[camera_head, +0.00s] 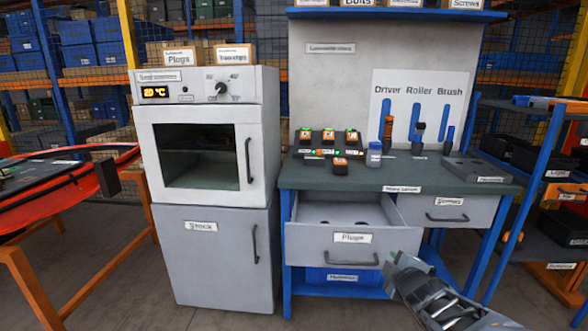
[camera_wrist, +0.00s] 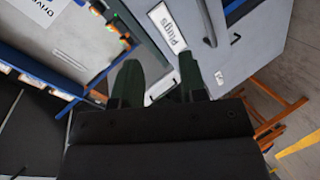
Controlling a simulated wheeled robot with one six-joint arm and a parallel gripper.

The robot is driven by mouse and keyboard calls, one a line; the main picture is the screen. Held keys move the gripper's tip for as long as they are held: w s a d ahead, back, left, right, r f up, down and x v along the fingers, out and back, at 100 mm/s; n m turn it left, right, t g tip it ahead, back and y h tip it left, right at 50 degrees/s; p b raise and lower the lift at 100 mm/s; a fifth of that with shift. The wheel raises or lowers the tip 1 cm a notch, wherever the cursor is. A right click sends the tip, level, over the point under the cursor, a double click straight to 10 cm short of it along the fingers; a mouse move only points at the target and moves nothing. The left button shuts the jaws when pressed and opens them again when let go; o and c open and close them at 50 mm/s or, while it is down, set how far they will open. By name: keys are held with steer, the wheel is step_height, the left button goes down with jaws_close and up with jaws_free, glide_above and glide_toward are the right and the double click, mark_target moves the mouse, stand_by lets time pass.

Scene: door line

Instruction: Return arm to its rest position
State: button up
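My gripper (camera_head: 394,264) is in front of the right end of the drawer labelled Plugs (camera_head: 325,246), which is pulled out of the workbench. In the wrist view my gripper (camera_wrist: 158,72) has two dark fingers spread apart with nothing between them. The drawer's front with its Plugs label (camera_wrist: 168,27) lies beyond the fingers. The drawer handle (camera_head: 350,262) is left of my gripper in the head view and is not held. Whether a finger touches the drawer front cannot be told.
The bench top (camera_head: 440,174) carries several small devices, a jar (camera_head: 374,155) and a tray (camera_head: 476,169). A blue-framed rack (camera_head: 520,165) stands right.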

steer(key=s+a+r+m+g+h+p, duration=0.1)
steer(key=s+r+m+g+p, duration=0.1)
steer(key=s+r+m+p, duration=0.25)
steer(key=s+a+r+m+g+h+p, duration=0.1)
steer(key=s+r+m+g+p, duration=0.15)
steer(key=r+p, duration=0.35)
steer(key=s+a+r+m+g+y+p, duration=0.3)
steer(key=s+a+r+m+g+p, duration=0.2)
steer(key=s+a+r+m+p, duration=0.1)
steer(key=s+a+r+p, duration=0.1)
steer(key=s+r+p, duration=0.1)
steer(key=s+p, duration=0.1)
steer(key=shift+s+r, duration=0.15)
steer(key=shift+s, duration=0.5)
